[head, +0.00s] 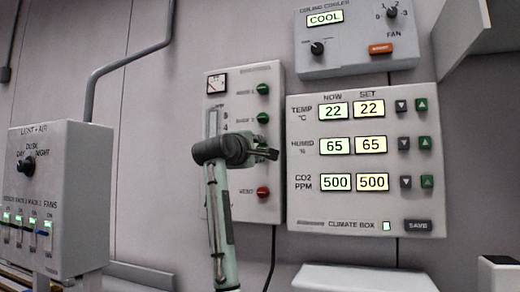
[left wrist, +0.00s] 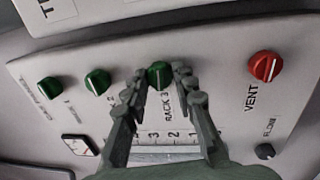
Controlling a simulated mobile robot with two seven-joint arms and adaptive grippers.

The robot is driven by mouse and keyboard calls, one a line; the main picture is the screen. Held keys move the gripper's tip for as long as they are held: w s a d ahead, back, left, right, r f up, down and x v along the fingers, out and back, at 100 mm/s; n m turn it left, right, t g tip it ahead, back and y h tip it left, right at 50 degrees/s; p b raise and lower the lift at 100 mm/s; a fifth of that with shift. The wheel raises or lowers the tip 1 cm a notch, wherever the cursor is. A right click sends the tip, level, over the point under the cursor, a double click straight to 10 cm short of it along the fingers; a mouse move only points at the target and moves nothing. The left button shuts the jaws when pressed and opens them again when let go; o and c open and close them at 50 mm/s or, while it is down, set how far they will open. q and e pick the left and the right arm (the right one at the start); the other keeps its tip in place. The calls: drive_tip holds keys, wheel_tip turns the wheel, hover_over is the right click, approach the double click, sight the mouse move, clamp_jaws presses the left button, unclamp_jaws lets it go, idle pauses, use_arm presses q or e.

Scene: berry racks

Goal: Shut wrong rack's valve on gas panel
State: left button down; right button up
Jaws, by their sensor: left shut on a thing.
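The gas panel (head: 242,207) is a grey wall box with green valve knobs in a column and a red VENT knob (head: 263,191) near the bottom. My left gripper (head: 265,154) is at the panel, below the two upper green knobs, and hides the knob behind it. In the left wrist view, the fingers of my left gripper (left wrist: 160,78) are shut on the green knob (left wrist: 158,70) labelled RACK 3. Two other green knobs, the middle one (left wrist: 97,80) and the far left one (left wrist: 50,88), are untouched. The red VENT knob (left wrist: 264,67) is at right. My right gripper is out of view.
The climate box (head: 365,190), with lit readouts and buttons, is close to the panel's right. A cooler box (head: 357,66) hangs above it. A light and fan box (head: 62,205) is at left. Bare wall lies between that box and the panel.

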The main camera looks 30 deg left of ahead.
use_arm(q)
drive_tip(key=shift+f+n, duration=0.1)
drive_tip(key=shift+n, duration=0.5)
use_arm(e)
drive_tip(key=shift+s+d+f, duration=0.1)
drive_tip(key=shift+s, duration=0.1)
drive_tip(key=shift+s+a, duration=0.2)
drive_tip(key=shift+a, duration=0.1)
use_arm(q)
drive_tip(key=c, duration=1.2)
unclamp_jaws()
drive_tip(key=shift+s, duration=0.15)
drive_tip(key=v, duration=1.1)
drive_tip(key=shift+s+d, duration=0.15)
drive_tip(key=shift+s, duration=0.25)
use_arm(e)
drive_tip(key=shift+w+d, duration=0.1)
